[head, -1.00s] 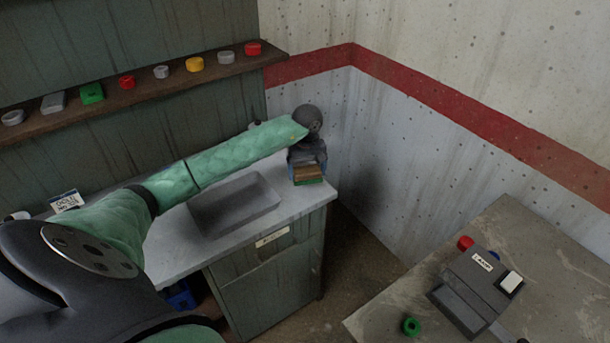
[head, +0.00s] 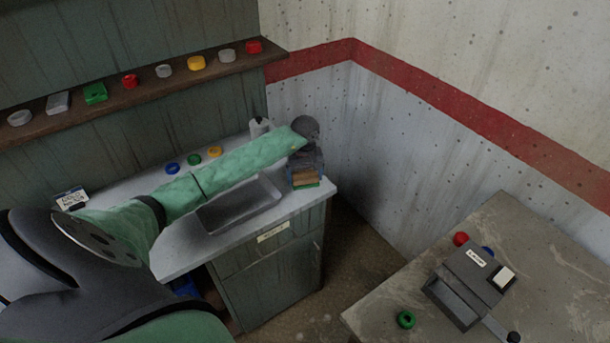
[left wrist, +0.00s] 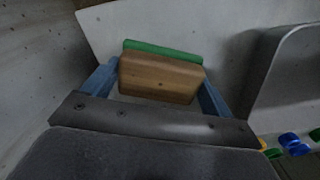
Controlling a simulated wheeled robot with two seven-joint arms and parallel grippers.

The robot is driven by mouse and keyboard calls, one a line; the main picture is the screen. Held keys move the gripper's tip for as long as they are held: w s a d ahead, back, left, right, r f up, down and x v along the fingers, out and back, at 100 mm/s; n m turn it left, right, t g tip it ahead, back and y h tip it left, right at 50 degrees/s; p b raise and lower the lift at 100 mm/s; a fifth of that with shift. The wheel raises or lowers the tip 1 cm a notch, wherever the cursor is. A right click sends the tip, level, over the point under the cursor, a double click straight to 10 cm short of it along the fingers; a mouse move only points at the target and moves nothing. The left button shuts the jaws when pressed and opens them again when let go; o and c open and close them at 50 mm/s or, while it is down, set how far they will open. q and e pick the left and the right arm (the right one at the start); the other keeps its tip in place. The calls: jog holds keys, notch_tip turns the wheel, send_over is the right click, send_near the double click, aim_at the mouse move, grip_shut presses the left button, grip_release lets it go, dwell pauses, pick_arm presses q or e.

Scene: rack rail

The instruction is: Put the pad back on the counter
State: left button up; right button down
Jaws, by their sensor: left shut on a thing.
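The pad (head: 305,177) is a brown wooden-looking block with a green layer. My left gripper (head: 304,181) is shut on it at the right end of the grey counter (head: 175,257). In the left wrist view the pad (left wrist: 160,78) sits between the two blue fingers of the left gripper (left wrist: 157,88), with the counter surface (left wrist: 200,25) behind it. I cannot tell whether the pad touches the counter. My left arm hides part of the counter. My right gripper is out of view.
A sunken basin (head: 240,207) lies in the counter. A pale bottle (head: 260,127) and blue, green and yellow rings (head: 194,159) stand at the back. A shelf (head: 150,92) of small items is above. A separate table (head: 545,240) at right holds a grey device (head: 470,287).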

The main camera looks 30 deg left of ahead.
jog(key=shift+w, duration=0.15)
pick_arm(q)
jog(key=shift+f, duration=0.1)
jog(key=o, duration=0.8)
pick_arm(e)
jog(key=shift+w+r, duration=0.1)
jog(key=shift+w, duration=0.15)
